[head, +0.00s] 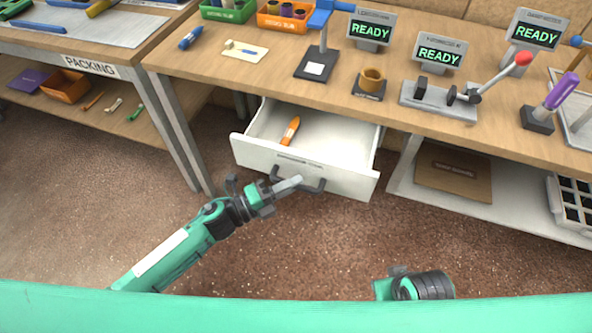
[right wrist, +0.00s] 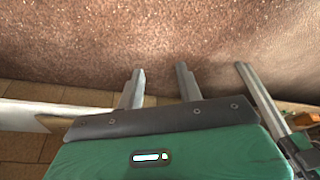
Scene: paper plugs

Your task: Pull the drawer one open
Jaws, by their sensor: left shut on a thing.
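The white drawer (head: 345,178) under the workbench stands pulled out, with its inside showing. An orange-handled tool (head: 290,130) lies in it at the left. The drawer front bears a dark bar handle (head: 318,186) and a small label above it. My left gripper (head: 288,186) reaches in from the lower left and is shut on the handle; its fingers hide the handle's left part. My right gripper (right wrist: 161,85) shows two fingers apart with nothing between them, over the brown floor. In the head view only part of the right arm's end shows at the bottom, away from the drawer.
The workbench (head: 225,75) carries trays, small stands and several READY displays (head: 440,52). A packing table (head: 130,70) stands at the left. A lower shelf (head: 405,180) with a brown board (head: 455,172) is right of the drawer. The floor before the drawer is clear.

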